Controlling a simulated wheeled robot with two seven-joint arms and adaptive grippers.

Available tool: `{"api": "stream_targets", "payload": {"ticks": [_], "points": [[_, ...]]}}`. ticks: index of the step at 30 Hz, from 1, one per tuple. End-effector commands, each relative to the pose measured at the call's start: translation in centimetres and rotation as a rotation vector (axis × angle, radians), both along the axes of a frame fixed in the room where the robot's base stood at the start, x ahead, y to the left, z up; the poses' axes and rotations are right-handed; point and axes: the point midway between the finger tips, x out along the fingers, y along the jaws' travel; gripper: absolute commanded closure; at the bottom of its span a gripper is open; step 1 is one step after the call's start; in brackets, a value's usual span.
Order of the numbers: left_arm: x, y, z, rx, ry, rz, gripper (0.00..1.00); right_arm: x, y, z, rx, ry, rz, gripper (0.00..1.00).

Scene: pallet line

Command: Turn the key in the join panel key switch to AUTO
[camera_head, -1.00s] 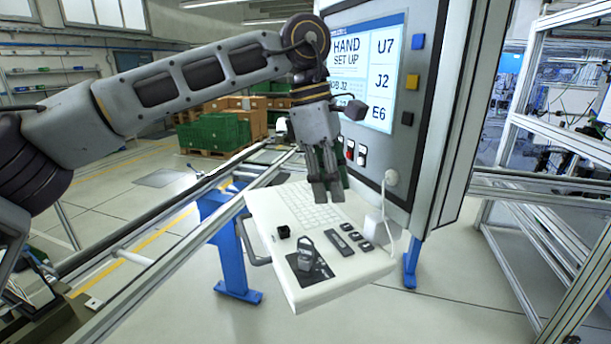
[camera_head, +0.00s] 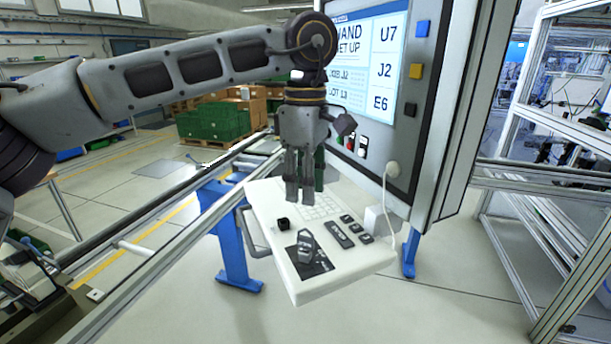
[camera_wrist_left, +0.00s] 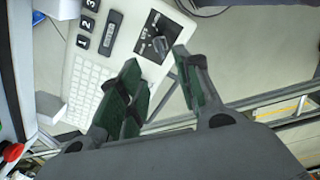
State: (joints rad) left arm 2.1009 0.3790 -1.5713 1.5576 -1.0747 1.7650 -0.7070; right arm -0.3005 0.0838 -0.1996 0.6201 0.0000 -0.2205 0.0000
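The key switch (camera_head: 305,254) is a dark plate with a grey key standing in it, near the front corner of the white keyboard panel (camera_head: 340,283). In the left wrist view the key (camera_wrist_left: 160,45) shows on its dark plate (camera_wrist_left: 152,32), beyond the fingertips; the plate's lettering is too small to read. My left gripper (camera_head: 299,196) points down over the panel's keys, above and behind the key switch and apart from it. In the left wrist view its green-padded fingers (camera_wrist_left: 157,62) stand apart with nothing between them. My right gripper is not in view.
A screen (camera_head: 365,65) on the grey cabinet shows HAND SET UP, with buttons beside and below it. Buttons marked 1, 2 and 3 (camera_wrist_left: 88,23) lie beside the key switch. A black knob (camera_head: 283,224) stands at the panel's left. Metal rails (camera_head: 150,205) run left.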

Motion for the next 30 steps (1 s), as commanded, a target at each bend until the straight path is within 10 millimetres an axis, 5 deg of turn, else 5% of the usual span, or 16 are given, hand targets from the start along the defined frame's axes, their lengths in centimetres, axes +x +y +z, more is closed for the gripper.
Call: {"api": "stream_targets", "payload": {"ticks": [30], "points": [[0.0,0.0,-11.4,0.000,0.001,0.000,0.66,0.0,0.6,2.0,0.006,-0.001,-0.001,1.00]]}}
